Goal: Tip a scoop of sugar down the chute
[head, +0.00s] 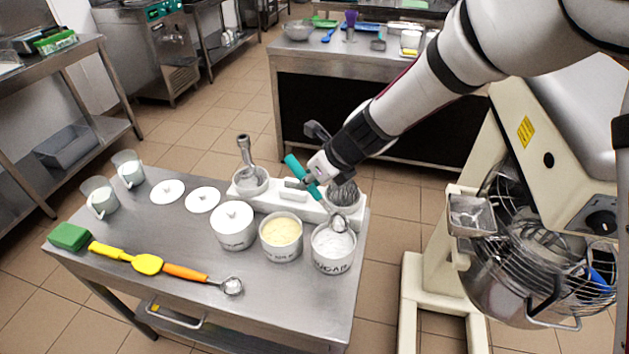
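The sugar tub (333,266), labelled SUGAR, stands at the right end of the steel table, lidless and filled with white sugar. A scoop has a teal handle (294,165) and a metal bowl (339,223), which is at the sugar surface; I cannot tell how full the bowl is. My gripper (306,181) appears shut around the teal handle, above and behind the tub. The chute (470,214), a small metal hopper, is on the side of the cream-coloured mixer at the right, apart from the scoop.
Beside the sugar stand a tub of yellowish powder (281,255) and a lidded tub (233,241). An orange-handled scoop (185,272) lies in front. Floor shows between table and mixer (420,268).

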